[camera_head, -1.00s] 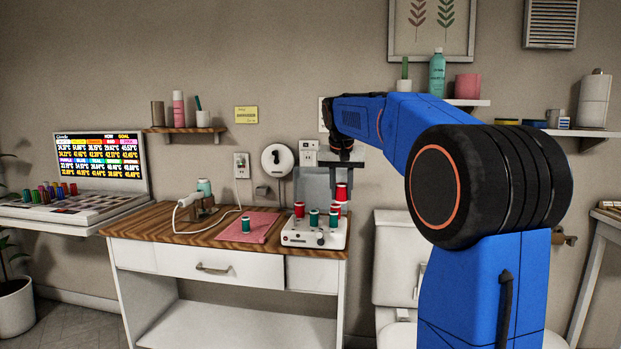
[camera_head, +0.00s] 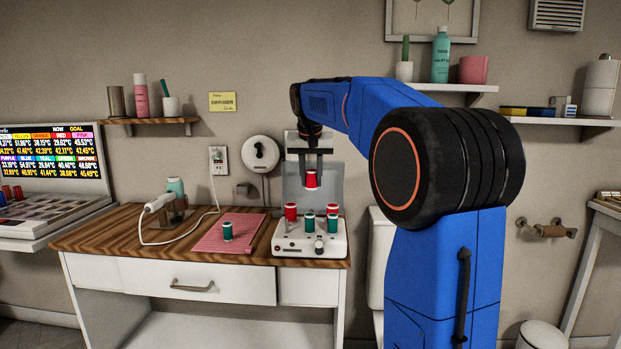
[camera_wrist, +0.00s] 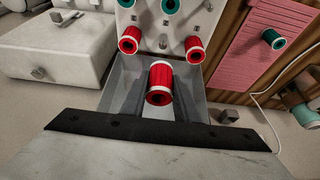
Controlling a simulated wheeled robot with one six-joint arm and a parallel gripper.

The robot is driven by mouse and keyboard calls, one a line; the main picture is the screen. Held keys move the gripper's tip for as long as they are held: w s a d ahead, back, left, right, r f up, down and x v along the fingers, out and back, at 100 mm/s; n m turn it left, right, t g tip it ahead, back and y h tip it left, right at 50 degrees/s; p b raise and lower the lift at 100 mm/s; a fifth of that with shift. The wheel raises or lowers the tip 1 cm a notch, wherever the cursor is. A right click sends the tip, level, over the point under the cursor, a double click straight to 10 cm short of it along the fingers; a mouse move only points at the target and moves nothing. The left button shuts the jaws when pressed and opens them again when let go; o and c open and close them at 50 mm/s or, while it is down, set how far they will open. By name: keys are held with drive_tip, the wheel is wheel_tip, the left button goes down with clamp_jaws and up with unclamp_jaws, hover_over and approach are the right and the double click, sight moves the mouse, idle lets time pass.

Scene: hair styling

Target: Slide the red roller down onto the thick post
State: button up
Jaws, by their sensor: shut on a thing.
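My gripper (camera_head: 311,163) is shut on a red roller (camera_head: 311,180) and holds it upright above the back of the white roller base (camera_head: 285,247). The held roller also shows in the wrist view (camera_wrist: 160,82), apart from the base. Two other red rollers stand on the base, one at left (camera_head: 291,212) and one at right (camera_head: 333,209). Two teal rollers, left (camera_head: 308,221) and right (camera_head: 333,224), stand in front. In the wrist view a small bare post (camera_wrist: 163,42) shows between the two seated red rollers. I cannot tell which post is the thick one.
The base's raised grey lid (camera_head: 328,186) stands behind the held roller. A pink mat (camera_head: 222,241) with a teal roller (camera_head: 227,231) lies left of the base. A white hair dryer (camera_head: 158,203) and its cord lie farther left on the wooden table.

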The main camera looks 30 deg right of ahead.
hover_over(312, 211)
drive_tip(key=shift+w+f, duration=0.2)
drive_tip(key=shift+f, duration=2.65)
drive_tip(key=shift+f, duration=2.6)
drive_tip(key=o, duration=1.1)
drive_tip(key=v, duration=1.7)
drive_tip(key=shift+r, duration=0.2)
